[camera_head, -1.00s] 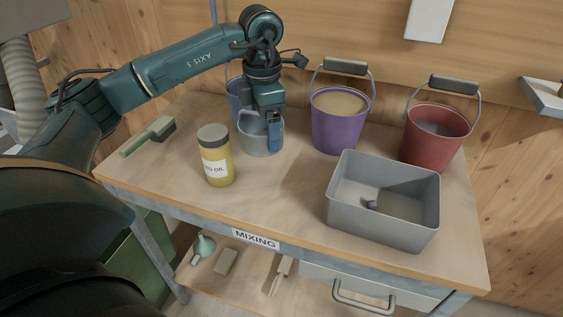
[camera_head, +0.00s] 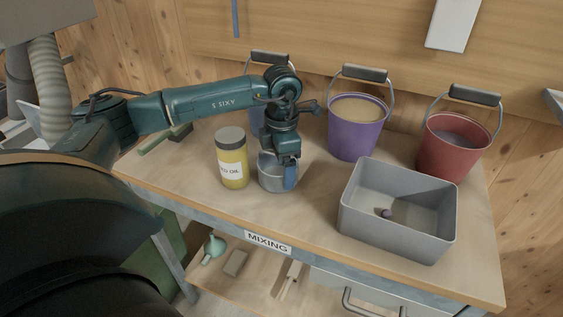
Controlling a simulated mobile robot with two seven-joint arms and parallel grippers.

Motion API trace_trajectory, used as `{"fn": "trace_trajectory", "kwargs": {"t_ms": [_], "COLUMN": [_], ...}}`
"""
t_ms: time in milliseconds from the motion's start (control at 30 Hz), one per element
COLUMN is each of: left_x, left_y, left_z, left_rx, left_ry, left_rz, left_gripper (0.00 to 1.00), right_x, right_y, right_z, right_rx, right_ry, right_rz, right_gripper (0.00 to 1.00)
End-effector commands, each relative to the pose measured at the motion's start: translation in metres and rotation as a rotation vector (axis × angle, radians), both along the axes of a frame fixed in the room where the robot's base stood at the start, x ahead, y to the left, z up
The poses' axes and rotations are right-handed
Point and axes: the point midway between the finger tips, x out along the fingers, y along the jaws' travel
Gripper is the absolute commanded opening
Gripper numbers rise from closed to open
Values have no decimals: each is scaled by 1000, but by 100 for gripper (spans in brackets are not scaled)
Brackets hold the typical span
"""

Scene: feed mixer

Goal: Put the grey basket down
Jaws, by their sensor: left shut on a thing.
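The grey basket (camera_head: 271,178) looks like a small round cup-shaped vessel. It is at the middle of the table, just right of the yellow oil jar (camera_head: 232,170). My left gripper (camera_head: 291,177) comes down from above and is shut on its right side. The basket is upright. The gripper hides part of its rim and right side. I cannot tell whether its bottom touches the table. My right gripper is not in view.
The wooden table (camera_head: 300,222) has free room in front of the basket. A grey rectangular tub (camera_head: 395,235) stands to the right. A purple bucket (camera_head: 354,135), a red bucket (camera_head: 448,158) and a partly hidden blue bucket (camera_head: 256,122) stand behind. A green-handled brush (camera_head: 160,140) lies at the left.

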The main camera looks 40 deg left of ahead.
Motion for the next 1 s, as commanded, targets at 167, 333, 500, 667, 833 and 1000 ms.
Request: {"fn": "trace_trajectory", "kwargs": {"t_ms": [167,333,500,667,833,1000], "left_x": [0,0,0,1,1,1], "left_y": [0,0,0,0,-1,-1], "left_z": [-2,-2,1,18,54,90], "left_rx": [0,-1,0,-2,-1,-1], "left_ry": [0,1,0,-2,-5,-4], "left_rz": [0,0,0,0,-1,0], "left_gripper": [94,100,100,100,100,100], "right_x": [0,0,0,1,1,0], "right_y": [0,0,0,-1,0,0], "right_z": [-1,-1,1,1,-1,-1], "right_rx": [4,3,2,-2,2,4], "right_ry": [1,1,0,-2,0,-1], "right_rz": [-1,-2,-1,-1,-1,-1], "right_gripper": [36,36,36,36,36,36]}}
